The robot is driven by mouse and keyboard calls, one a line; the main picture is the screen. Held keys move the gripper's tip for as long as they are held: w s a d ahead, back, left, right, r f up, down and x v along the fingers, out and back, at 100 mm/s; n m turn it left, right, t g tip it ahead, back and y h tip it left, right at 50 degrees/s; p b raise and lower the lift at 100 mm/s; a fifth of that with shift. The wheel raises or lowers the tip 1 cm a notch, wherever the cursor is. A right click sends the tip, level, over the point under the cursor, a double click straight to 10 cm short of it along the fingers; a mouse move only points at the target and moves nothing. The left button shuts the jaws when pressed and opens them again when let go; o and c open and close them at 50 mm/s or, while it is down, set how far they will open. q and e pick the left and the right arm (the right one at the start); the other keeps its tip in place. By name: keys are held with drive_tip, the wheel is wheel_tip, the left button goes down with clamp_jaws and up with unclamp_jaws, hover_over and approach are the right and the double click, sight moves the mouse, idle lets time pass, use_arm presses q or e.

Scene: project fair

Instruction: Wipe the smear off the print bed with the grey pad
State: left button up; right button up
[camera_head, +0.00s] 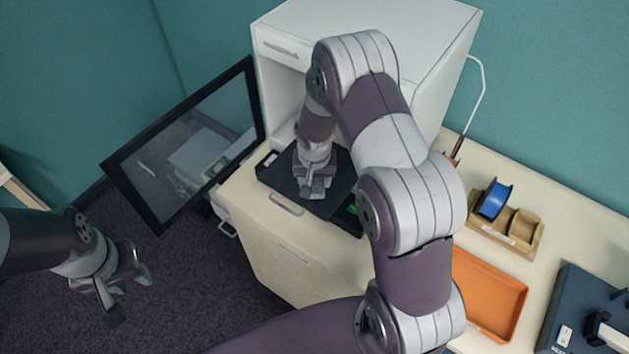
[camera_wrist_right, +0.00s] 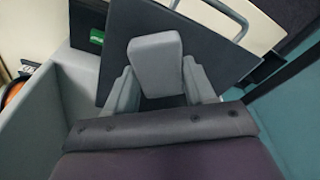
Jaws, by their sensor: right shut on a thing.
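My right gripper (camera_head: 315,180) reaches in through the open front of the white printer and is low over the dark print bed (camera_head: 338,208). It is shut on the grey pad (camera_wrist_right: 155,62), which sits between its two fingers in the right wrist view. The dark bed (camera_wrist_right: 215,42) lies beyond the pad there. I cannot tell whether the pad touches the bed. No smear shows in either view; the gripper and pad hide part of the bed. My left gripper (camera_head: 126,292) is open and empty, over the dark floor at the left, away from the printer.
The white printer housing (camera_head: 425,50) stands around the bed, its glass door (camera_head: 190,150) swung open to the left. A blue spool (camera_head: 494,201) in a wooden holder, an orange tray (camera_head: 487,297) and a dark blue case (camera_head: 578,315) stand to the right on the counter.

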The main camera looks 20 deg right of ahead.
drive_tip(key=shift+w+a+r+p, duration=0.15)
drive_tip(key=shift+w+r+p, duration=0.2)
drive_tip(key=shift+r, duration=0.3)
drive_tip(key=shift+w+a+r+p, duration=0.15)
drive_tip(key=shift+r+p, duration=0.3)
drive_tip(key=shift+r, duration=0.15)
drive_tip(key=shift+s+d+r+p, duration=0.1)
drive_tip(key=shift+s+r+p, duration=0.1)
drive_tip(key=shift+r+p, duration=0.5)
drive_tip(key=shift+s+d+r+p, duration=0.15)
drive_tip(key=shift+r+p, duration=0.2)
drive_tip(key=shift+r, duration=0.5)
drive_tip(key=shift+w+a, duration=0.1)
drive_tip(key=shift+a, duration=0.05)
drive_tip(key=shift+w+f, duration=0.1)
